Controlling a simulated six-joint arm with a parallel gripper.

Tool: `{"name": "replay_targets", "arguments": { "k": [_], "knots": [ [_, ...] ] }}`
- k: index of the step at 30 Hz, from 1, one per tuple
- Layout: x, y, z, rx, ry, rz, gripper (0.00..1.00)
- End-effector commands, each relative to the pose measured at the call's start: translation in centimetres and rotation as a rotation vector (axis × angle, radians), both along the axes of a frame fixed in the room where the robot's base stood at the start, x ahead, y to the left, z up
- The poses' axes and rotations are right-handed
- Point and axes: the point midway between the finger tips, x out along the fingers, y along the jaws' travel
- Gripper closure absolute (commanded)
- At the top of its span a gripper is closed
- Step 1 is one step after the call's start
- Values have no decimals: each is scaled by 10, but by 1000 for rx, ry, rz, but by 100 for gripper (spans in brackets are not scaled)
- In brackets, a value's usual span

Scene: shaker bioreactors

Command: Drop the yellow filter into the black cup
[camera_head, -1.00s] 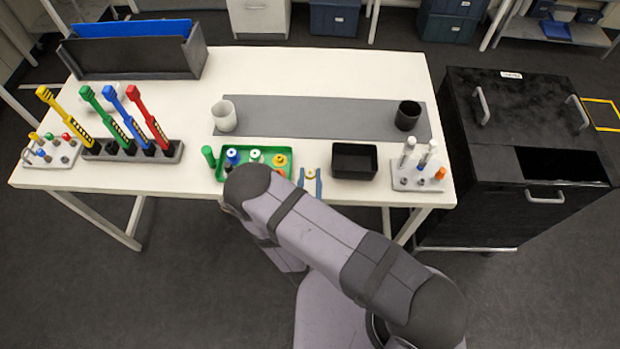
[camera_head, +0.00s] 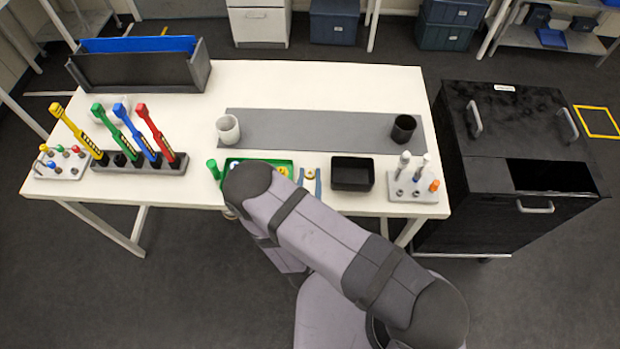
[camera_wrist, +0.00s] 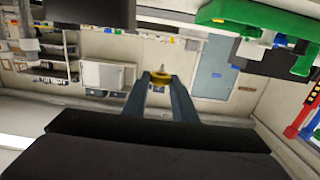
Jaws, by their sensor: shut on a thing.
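The black cup (camera_head: 403,128) stands upright on the right end of a grey mat (camera_head: 320,130) at the back of the table. My gripper (camera_head: 310,180) is at the table's front edge, between the green tray (camera_head: 285,160) and a black open box (camera_head: 352,173). It is shut on the yellow filter (camera_wrist: 158,77), a small round piece held between the fingertips in the wrist view. The black cup is well behind and to the right of my gripper. My own arm hides part of the tray and the gripper's base.
A white cup (camera_head: 228,129) stands on the mat's left end. A small rack (camera_head: 413,193) with upright pieces is right of the black box. Coloured tools stand in a grey holder (camera_head: 140,164) on the left. A black cabinet (camera_head: 480,190) adjoins the table. The mat's middle is clear.

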Motion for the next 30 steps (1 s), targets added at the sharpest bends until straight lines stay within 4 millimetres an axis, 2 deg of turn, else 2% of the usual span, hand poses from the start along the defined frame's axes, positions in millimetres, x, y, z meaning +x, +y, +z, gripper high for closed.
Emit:
{"name": "replay_targets", "arguments": {
  "k": [5, 8, 11, 16, 20, 24, 30],
  "knots": [
    [24, 9, -9, 5, -3, 8, 99],
    [51, 17, -13, 6, -6, 24, 99],
    [86, 24, -12, 8, -9, 53, 99],
    [152, 24, 8, 3, -12, 127, 99],
    [196, 12, 32, 1, -12, 195, 99],
    [235, -9, 62, -3, -12, 273, 99],
    [273, -49, 101, -6, -9, 374, 99]
  ]
}}
